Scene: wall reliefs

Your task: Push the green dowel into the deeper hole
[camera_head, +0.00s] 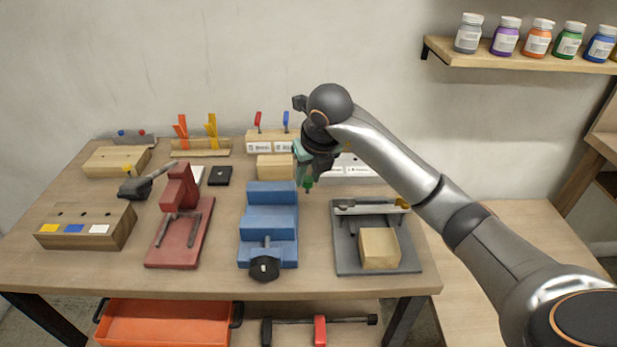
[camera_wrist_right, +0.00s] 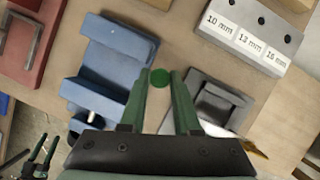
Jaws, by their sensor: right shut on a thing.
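My right gripper (camera_head: 307,182) is shut on the green dowel (camera_head: 308,183), holding it above the table behind and right of the blue stepped vise. In the right wrist view the round green dowel end (camera_wrist_right: 159,77) shows between the fingertips. A wooden block (camera_head: 85,243) at the front left has several dark holes on top and yellow, blue and white patches on its front. Hole depths cannot be told. My left gripper (camera_wrist_right: 42,150) shows small in the wrist view, its fingers apart.
The blue vise (camera_head: 268,226) stands mid-table, with a red press (camera_head: 179,217) to its left. A grey tray (camera_head: 343,259) holding a wooden block (camera_head: 379,248) is at right. Racks with coloured tools line the back. An orange bin (camera_head: 165,322) sits below.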

